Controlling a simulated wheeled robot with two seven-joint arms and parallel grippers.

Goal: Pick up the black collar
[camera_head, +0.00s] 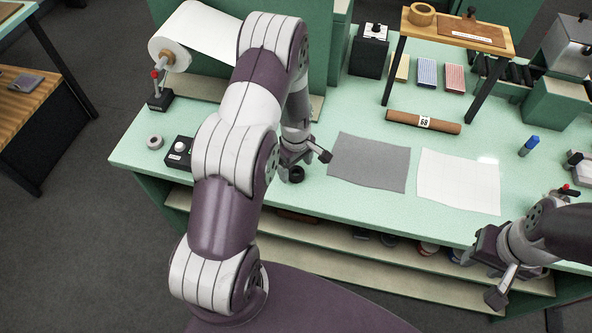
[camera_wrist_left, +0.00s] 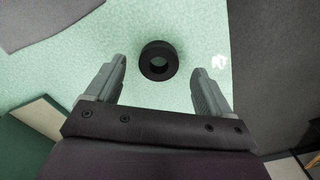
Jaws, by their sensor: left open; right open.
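The black collar (camera_head: 296,174) is a short black ring lying on the pale green bench top. In the left wrist view the collar (camera_wrist_left: 158,60) lies flat with its hole facing up, a little beyond the fingertips and between their lines. My left gripper (camera_head: 306,156) is open and empty, above and close by the collar; its two fingers also show in the left wrist view (camera_wrist_left: 160,75). My right gripper (camera_head: 484,272) is open at the front right, beside the bench's front edge and far from the collar. Nothing shows between its fingers.
A grey sheet (camera_head: 369,162) and a white sheet (camera_head: 457,181) lie right of the collar. A black box with a knob (camera_head: 179,152) and a grey ring (camera_head: 155,142) stand left. A brown roll (camera_head: 424,122) and a small wooden stand (camera_head: 457,32) are behind. The bench's front edge is near the collar.

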